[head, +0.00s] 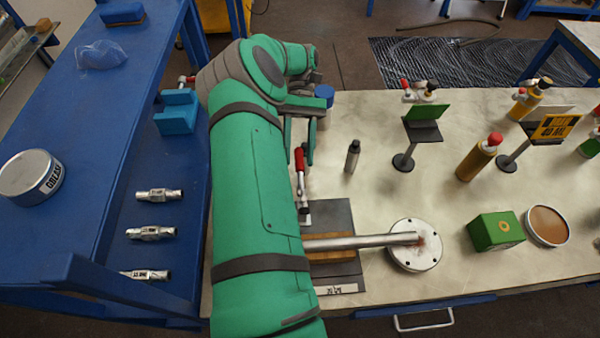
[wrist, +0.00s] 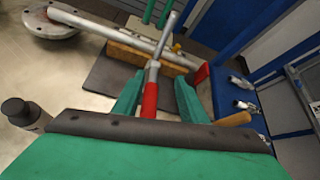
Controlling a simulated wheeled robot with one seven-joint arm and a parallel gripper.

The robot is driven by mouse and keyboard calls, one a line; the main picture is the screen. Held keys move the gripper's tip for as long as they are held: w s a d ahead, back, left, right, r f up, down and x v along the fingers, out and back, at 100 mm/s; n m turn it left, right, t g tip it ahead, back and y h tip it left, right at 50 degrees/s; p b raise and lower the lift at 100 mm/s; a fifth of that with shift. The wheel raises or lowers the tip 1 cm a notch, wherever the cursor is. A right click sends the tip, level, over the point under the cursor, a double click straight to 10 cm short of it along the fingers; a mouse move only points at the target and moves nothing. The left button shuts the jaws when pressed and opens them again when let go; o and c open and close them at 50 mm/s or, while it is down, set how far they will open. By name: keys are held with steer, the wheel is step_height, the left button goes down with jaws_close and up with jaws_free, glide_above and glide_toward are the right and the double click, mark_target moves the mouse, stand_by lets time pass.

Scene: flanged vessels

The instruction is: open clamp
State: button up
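The clamp has a red-gripped handle (head: 299,160) and a metal lever, and stands beside a flanged pipe (head: 360,241). In the wrist view the red handle (wrist: 150,99) points toward me, with the metal lever (wrist: 165,38) beyond it. My gripper (head: 300,150) is at the handle; in the wrist view its two green fingers (wrist: 157,98) stand apart on either side of the red grip. Gaps show on both sides, so it is open. My arm hides part of the clamp's base and the pipe's near end in the head view.
The pipe rests over a wooden block (head: 332,256) on a dark plate (head: 332,215). A small dark bottle (head: 352,156) stands right of my gripper. A green sign stand (head: 422,122) and a yellow bottle (head: 477,160) stand farther right. A blue cart (head: 105,190) is at left.

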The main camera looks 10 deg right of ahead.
mark_target(299, 175)
steer(key=s+r, duration=0.4)
steer(key=r, duration=0.1)
steer(key=shift+s+a, duration=0.15)
steer(key=shift+a, duration=0.05)
steer(key=s+r, duration=0.1)
steer(key=s, duration=0.1)
steer(key=s+r, duration=0.1)
steer(key=s, duration=0.2)
steer(key=s+r, duration=0.1)
steer(key=s, duration=0.2)
steer(key=shift+s+a+r, duration=0.25)
steer(key=shift+a+r, duration=0.05)
steer(key=shift+r, duration=0.05)
